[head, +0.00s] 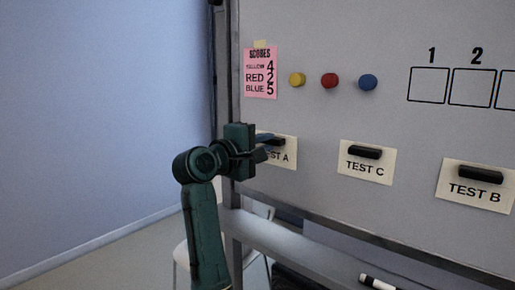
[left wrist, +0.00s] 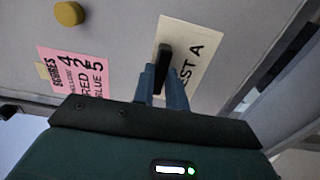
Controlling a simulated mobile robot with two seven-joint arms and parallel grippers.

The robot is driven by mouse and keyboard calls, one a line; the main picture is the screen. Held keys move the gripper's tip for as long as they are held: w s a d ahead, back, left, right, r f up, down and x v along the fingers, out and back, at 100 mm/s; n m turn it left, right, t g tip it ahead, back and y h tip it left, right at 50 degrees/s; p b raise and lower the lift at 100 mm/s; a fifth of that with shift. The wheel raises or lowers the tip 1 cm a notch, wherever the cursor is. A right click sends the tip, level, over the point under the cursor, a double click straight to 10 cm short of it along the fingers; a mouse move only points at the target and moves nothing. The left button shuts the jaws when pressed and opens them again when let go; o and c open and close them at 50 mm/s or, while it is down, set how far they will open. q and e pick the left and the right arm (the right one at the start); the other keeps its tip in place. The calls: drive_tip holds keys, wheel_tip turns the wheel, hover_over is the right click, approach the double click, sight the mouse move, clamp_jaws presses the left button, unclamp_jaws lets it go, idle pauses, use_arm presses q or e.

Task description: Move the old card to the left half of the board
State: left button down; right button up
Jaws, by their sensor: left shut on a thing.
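My left gripper (head: 268,148) is at the white card marked TEST A (head: 284,161), at the left side of the board (head: 330,115). In the left wrist view, its two fingers (left wrist: 162,84) are shut on the black magnet bar (left wrist: 163,55) of the TEST A card (left wrist: 196,42). The card lies against the board there. The card marked TEST C (head: 365,172) hangs to its right, and the card marked TEST B (head: 474,196) farther right, each under a black magnet bar. No card is marked as old. My right gripper is not in view.
A pink score sheet (head: 261,78) hangs above TEST A. Yellow (head: 297,79), red (head: 329,80) and blue (head: 368,82) round magnets are beside it. Numbered boxes (head: 428,85) are at upper right. A marker (head: 377,282) lies below the board, near a white chair (head: 181,253).

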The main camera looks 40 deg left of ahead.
sight(272, 140)
use_arm(q)
drive_tip(key=shift+w+d, duration=0.1)
drive_tip(key=shift+w, duration=1.3)
drive_tip(key=shift+w+p, duration=0.2)
drive_tip(key=shift+p, duration=0.1)
drive_tip(key=shift+w+d, duration=0.1)
drive_tip(key=shift+w, duration=0.3)
drive_tip(key=shift+w, duration=0.4)
drive_tip(key=c, duration=0.9)
unclamp_jaws()
drive_tip(key=shift+c, duration=0.2)
